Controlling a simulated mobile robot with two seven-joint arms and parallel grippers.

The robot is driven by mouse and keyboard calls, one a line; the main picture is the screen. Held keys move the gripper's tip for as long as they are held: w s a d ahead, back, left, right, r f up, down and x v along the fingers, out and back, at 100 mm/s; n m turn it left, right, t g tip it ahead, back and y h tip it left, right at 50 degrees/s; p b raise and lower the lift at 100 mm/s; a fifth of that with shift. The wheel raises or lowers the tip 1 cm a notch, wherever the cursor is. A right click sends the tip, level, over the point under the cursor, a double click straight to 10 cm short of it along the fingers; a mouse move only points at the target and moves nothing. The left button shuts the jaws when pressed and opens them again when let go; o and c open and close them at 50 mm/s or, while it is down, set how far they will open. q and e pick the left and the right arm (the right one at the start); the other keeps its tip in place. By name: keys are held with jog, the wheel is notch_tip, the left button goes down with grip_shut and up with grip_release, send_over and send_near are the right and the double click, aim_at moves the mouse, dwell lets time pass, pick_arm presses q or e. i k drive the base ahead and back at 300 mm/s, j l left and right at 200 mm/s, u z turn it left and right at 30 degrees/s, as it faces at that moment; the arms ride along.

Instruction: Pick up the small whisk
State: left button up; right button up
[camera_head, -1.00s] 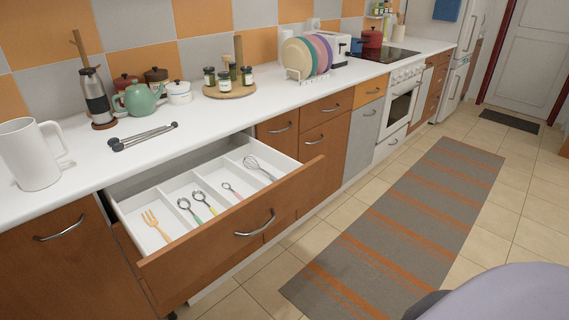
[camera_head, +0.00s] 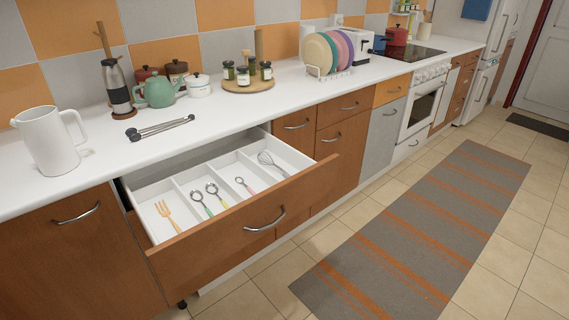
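The small whisk (camera_head: 270,163) lies in the right-hand compartment of an open drawer (camera_head: 250,225) below the counter. Its wire loops point to the upper left and its handle to the lower right. Neither of my grippers shows in the head view.
Other drawer compartments hold an orange fork (camera_head: 167,214) and several spoons (camera_head: 216,196). The white counter (camera_head: 230,113) carries a white pitcher (camera_head: 52,142), dark tongs (camera_head: 160,129), a green teapot (camera_head: 158,90) and a plate rack (camera_head: 326,72). A striped rug (camera_head: 420,230) lies on the open floor.

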aim_at(286, 174)
jog(key=i+l+u, duration=0.3)
jog(key=l, duration=0.3)
jog(key=i+l+u, duration=0.3)
jog(key=i+l, duration=0.15)
jog(key=l, duration=0.2)
jog(key=i+l+u, duration=0.35)
jog(key=l, duration=0.4)
jog(key=i+l+u, duration=0.1)
jog(key=l+u, duration=0.2)
jog(key=l, duration=0.45)
jog(key=l+u, duration=0.3)
jog(key=l, duration=0.5)
jog(key=l+u, duration=0.3)
jog(key=l, duration=0.55)
jog(key=k+j+u, duration=0.1)
jog(key=j+u, duration=0.25)
jog(key=j, duration=0.1)
